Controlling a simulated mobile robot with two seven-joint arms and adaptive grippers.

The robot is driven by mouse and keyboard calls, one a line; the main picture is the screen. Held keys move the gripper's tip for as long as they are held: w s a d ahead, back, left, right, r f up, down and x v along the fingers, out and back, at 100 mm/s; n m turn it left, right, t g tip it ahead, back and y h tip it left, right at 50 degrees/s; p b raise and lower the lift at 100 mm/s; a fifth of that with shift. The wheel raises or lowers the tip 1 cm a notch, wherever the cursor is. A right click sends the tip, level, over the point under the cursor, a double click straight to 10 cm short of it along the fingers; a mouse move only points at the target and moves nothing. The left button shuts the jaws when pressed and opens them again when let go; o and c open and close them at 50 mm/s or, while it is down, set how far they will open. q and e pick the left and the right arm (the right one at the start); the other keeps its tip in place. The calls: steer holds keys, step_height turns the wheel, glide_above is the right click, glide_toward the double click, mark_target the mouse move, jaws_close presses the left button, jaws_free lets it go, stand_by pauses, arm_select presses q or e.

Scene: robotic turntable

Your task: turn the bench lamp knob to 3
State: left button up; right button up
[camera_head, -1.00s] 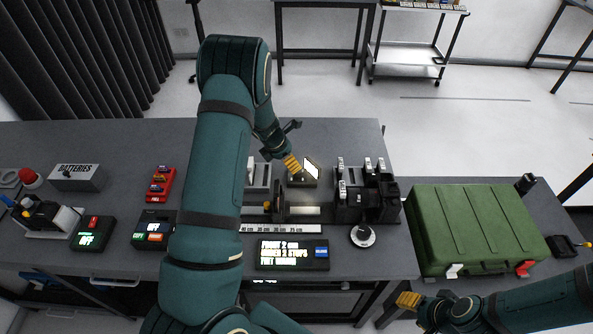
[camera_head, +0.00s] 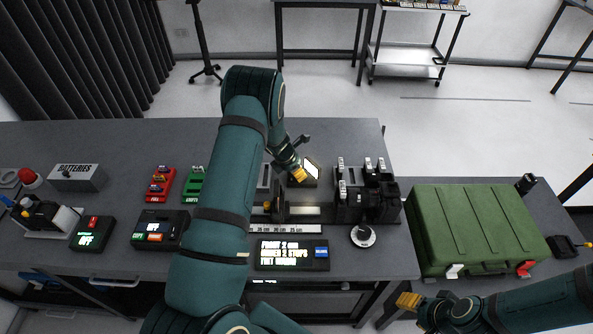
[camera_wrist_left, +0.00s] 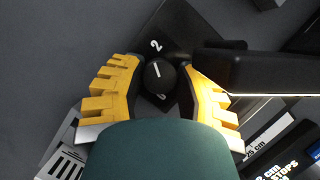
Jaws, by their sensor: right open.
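The bench lamp's dark base (camera_head: 296,182) with a bright panel (camera_head: 312,171) stands behind the ruler fixture. My left gripper (camera_head: 299,174) reaches down over it and hides the knob in the head view. In the left wrist view the round black knob (camera_wrist_left: 160,76) sits between the yellow fingertips, one on each side. Another digit below the knob is partly hidden. I cannot tell whether the fingers touch the knob. My right gripper (camera_head: 409,300) is open and empty, beyond the bench's front edge.
A ruler fixture (camera_head: 290,229), a display box (camera_head: 292,254) and black clamp-like blocks (camera_head: 365,200) stand close to the lamp. A green case (camera_head: 475,228) is at the right. Red (camera_head: 160,185) and green (camera_head: 194,186) trays and button boxes are at the left.

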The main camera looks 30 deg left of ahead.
arm_select(q)
jaws_close()
steer(key=shift+m, duration=0.3)
steer(key=m+b, duration=0.1)
steer(key=m, duration=0.1)
steer(key=m+h+b, duration=0.1)
steer(key=shift+w+a+f+m+g+h, duration=0.1)
steer(key=shift+m+g+h, duration=0.2)
steer(key=shift+m+g, duration=0.1)
steer(key=m+g+b, duration=0.1)
steer(key=m+b, duration=0.1)
steer(key=m+g+h+b, duration=0.1)
steer(key=m, duration=0.2)
steer(key=shift+b, duration=0.4)
steer(key=m+g+b, duration=0.1)
steer(key=m, duration=0.2)
steer(key=m+g+b, duration=0.1)
steer(key=m+b, duration=0.1)
steer(key=shift+w+m, duration=0.1)
steer(key=shift+m, duration=0.3)
steer(key=shift+m+g+b, duration=0.7)
steer(key=shift+m, duration=1.1)
